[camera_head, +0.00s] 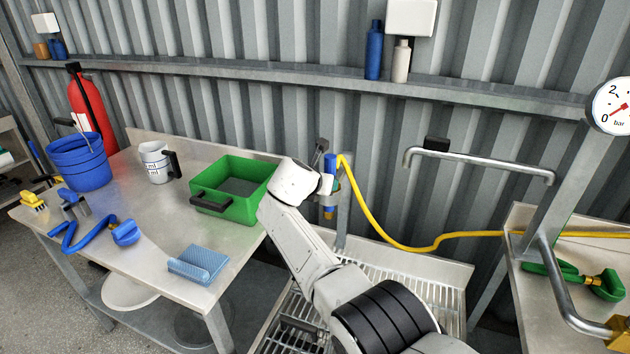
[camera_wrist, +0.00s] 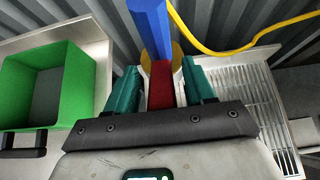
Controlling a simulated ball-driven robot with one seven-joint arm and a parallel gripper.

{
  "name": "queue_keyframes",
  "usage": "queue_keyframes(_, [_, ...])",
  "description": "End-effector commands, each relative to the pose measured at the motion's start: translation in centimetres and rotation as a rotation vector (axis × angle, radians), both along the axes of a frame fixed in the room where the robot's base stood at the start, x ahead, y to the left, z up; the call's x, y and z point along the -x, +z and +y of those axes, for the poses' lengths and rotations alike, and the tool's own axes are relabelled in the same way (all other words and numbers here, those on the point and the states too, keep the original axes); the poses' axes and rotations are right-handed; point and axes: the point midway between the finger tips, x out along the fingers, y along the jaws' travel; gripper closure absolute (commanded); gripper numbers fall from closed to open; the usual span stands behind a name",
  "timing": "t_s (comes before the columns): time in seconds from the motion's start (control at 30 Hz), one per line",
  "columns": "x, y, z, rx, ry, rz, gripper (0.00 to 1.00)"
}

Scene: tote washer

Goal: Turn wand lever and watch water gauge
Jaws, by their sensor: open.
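The wand (camera_head: 330,172) hangs upright at the wall behind the drain grate, with a blue body and a yellow hose at its top. In the wrist view the blue wand body (camera_wrist: 150,28) rises just beyond my gripper (camera_wrist: 160,72). My gripper is open, with one teal finger on each side of a red lever (camera_wrist: 160,88). Gaps show between the lever and both fingers. In the head view my arm hides most of the gripper and the lever. The round water gauge (camera_head: 611,106), marked in bar, is cut off at the right edge. Its red pointer is visible, its exact reading unclear.
A green bin (camera_head: 232,172) stands left of my arm on the steel table, with a white jug (camera_head: 156,161), blue bucket (camera_head: 80,163) and blue cloth (camera_head: 198,264). The yellow hose (camera_head: 395,243) runs right. A bent metal pipe (camera_head: 480,160) crosses at right.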

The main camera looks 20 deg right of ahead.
Motion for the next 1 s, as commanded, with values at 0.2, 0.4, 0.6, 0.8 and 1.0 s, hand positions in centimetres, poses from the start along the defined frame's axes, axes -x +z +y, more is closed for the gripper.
queue_keyframes(0.2, [1.5,1.4,1.0,-0.002,0.001,-0.002,0.47])
queue_keyframes(0.4, [3.1,2.5,2.3,-0.001,0.001,-0.002,0.47])
queue_keyframes(0.6, [4.9,3.8,3.6,-0.002,0.002,-0.001,0.47])
queue_keyframes(0.8, [6.3,4.9,4.5,-0.001,0.0,0.001,0.47])
queue_keyframes(1.0, [6.8,5.4,4.8,-0.001,0.0,0.001,0.47])
